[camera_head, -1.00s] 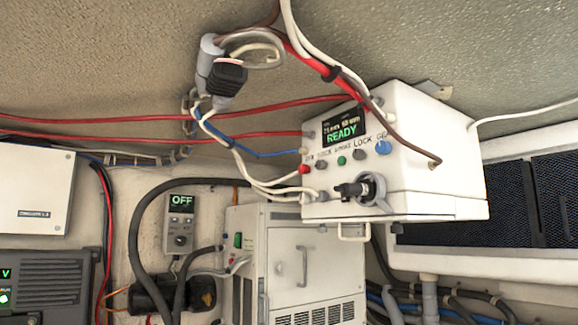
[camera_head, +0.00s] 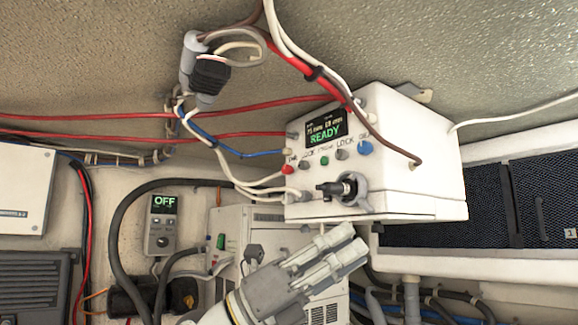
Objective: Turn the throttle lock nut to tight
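A white control box (camera_head: 425,165) hangs under the ceiling, and its display reads READY. On its front face, low down, a black lever or knob (camera_head: 328,188) sticks out to the left from a round grey collar (camera_head: 360,189). This collar looks like the throttle lock nut, but I see no tight mark on it. My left gripper (camera_head: 352,241) reaches up from the bottom, fingertips just below the box and apart from the collar. Its fingers lie side by side, and I cannot tell whether they are open. My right gripper is not in view.
Red, blue and white cables run to the box's left side. A grey controller (camera_head: 162,224) reading OFF is on the wall. A white cabinet (camera_head: 265,222) stands behind my gripper. A dark mesh panel (camera_head: 480,200) is at right.

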